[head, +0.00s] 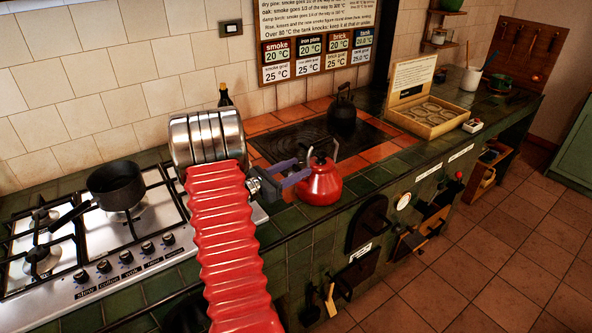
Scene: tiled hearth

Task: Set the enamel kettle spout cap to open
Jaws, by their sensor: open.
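The red kettle (322,186), glossy and enamel-like, stands upright on the green tiled counter, just in front of the orange hearth tiles. Its dark lid knob and raised handle show on top. My gripper (303,169) is at the kettle's left side, its two blue-purple fingers apart and pointing right towards it. The fingers overlap the kettle's left edge in the picture, and I cannot tell whether they touch it. The spout and its cap are too small or hidden behind the fingers to make out, so the cap's position cannot be seen.
A black kettle (342,116) stands behind on the dark iron plate (298,137). A gas hob (148,230) with a black saucepan (117,185) is at left. An open wooden box (424,114) stands at right. The green tiles right of the red kettle are clear.

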